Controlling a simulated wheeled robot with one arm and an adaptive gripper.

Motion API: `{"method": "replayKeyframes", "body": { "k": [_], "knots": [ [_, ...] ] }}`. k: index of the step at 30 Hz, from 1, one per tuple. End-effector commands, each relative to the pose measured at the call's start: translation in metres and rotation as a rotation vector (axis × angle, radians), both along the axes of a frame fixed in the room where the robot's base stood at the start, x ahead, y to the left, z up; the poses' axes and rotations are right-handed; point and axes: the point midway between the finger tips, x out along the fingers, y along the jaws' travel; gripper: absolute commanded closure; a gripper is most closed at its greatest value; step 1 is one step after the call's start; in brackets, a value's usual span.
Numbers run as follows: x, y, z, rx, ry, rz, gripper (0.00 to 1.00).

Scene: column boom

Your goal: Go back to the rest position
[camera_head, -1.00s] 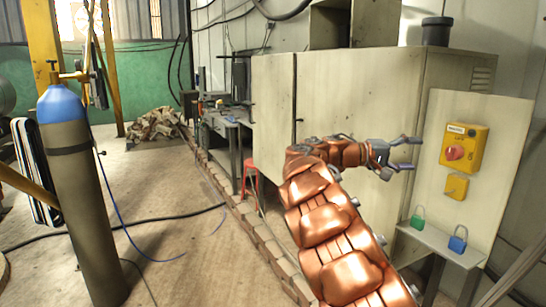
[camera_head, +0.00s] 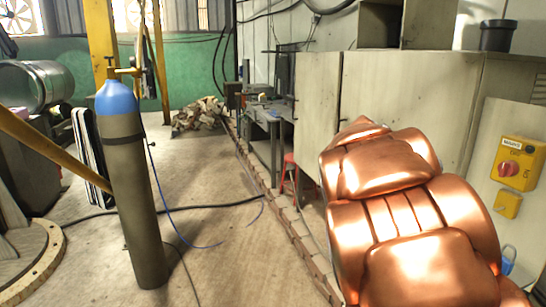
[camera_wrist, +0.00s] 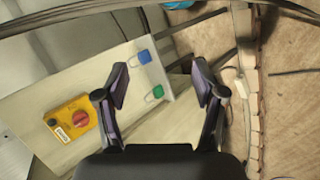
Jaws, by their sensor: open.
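My gripper (camera_wrist: 160,88) shows in the wrist view with its two fingers spread apart and nothing between them touching them. In the head view my copper-coloured arm hides it. Beyond the fingertips in the wrist view, a blue padlock (camera_wrist: 144,57) and a green padlock (camera_wrist: 157,92) are on a small pale shelf (camera_wrist: 182,78). A yellow switch box with a red knob (camera_wrist: 72,118) lies left of my gripper there. In the head view the yellow switch box (camera_head: 518,163) is at the right edge, and the blue padlock (camera_head: 508,262) is partly hidden by my arm.
A tall gas cylinder with a blue top (camera_head: 135,190) stands on the left. A pale cabinet (camera_head: 410,100) stands behind my arm, with a metal workbench (camera_head: 265,125) and a red stool (camera_head: 289,172) beside it. Hoses cross the floor (camera_head: 215,180), which is otherwise open in the middle.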

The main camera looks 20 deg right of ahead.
Motion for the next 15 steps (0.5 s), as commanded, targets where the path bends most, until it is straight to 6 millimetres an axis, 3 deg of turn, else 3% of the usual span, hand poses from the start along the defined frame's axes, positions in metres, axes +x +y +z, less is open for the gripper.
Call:
{"method": "replayKeyframes", "body": {
  "k": [15],
  "knots": [
    [-0.099, 0.202, -0.087, 0.603, -0.032, 0.21, 0.31]
  ]
}}
